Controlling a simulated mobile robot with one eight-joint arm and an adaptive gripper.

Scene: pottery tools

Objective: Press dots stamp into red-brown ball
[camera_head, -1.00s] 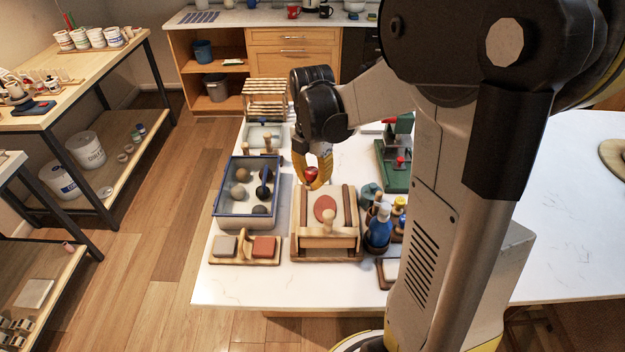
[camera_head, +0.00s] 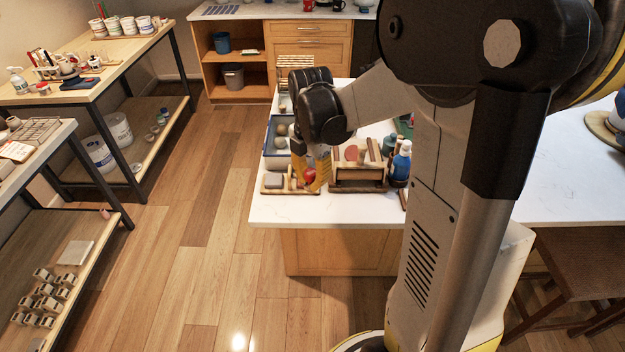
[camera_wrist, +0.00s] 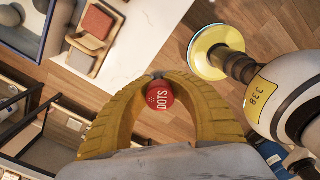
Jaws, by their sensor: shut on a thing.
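My gripper (camera_head: 318,178), with yellow fingers, is shut on the red dots stamp (camera_head: 310,174). In the wrist view the stamp (camera_wrist: 160,97) shows its red round end marked "DOTS" between the fingertips (camera_wrist: 158,80). The stamp is held in the air near the front of the white table. The blue-rimmed tray (camera_head: 268,147) behind the gripper holds clay balls (camera_head: 281,143); my arm hides part of it. It also shows in the wrist view's upper left corner (camera_wrist: 48,22). I cannot tell for sure which ball is red-brown.
A wooden stand holds a grey block (camera_head: 275,181) and a red-brown block (camera_wrist: 97,22), close by the gripper. A wooden slab roller (camera_head: 358,176) with a reddish disc (camera_head: 352,152) stands to the right, beside a blue bottle (camera_head: 400,163). The table's front strip (camera_head: 330,210) is clear.

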